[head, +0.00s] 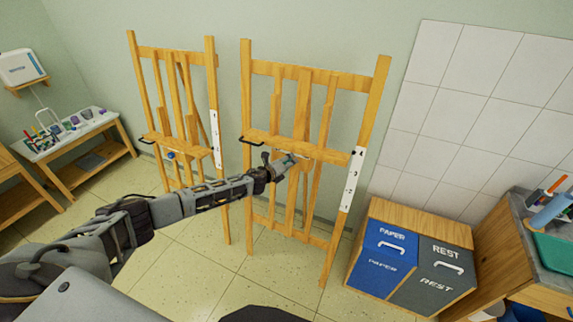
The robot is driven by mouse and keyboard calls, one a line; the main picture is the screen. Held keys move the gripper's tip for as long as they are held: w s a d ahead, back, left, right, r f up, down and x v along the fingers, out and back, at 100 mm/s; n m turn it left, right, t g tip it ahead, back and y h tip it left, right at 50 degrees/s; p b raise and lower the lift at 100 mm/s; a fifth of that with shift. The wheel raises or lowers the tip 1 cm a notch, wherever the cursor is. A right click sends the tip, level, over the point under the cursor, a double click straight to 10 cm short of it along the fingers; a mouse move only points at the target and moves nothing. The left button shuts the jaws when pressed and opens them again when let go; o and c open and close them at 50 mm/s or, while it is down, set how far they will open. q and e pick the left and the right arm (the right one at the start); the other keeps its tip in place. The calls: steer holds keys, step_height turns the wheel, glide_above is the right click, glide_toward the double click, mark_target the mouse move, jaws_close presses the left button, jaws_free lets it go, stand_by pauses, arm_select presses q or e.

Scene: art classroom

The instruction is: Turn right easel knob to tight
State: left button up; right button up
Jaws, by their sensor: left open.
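The right easel (372,100) is a wooden frame standing against the wall, with a white numbered scale on its right leg. My left arm reaches in from the left, and my left gripper (297,161) is open at the middle of this easel, just below its cross ledge (325,153). The knob of the right easel cannot be made out; the gripper covers the area under the ledge. A black handle (250,142) shows at the ledge's left end. The left easel (211,75) has a small blue knob (171,156) under its ledge. My right gripper is not in view.
Blue paper and grey rest bins (385,257) stand right of the right easel. A counter (515,225) with art tools is at the far right. A white-topped table (70,142) with supplies stands at the left. The tiled floor before the easels is clear.

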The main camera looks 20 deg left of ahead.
arm_select(q)
steer(key=shift+r, duration=0.1)
steer(key=shift+s+a+r, duration=0.1)
steer(key=shift+s, duration=0.1)
steer(key=v, duration=0.7)
steer(key=shift+s, duration=0.25)
stand_by(0.5)
steer(key=shift+n, duration=0.3)
stand_by(0.5)
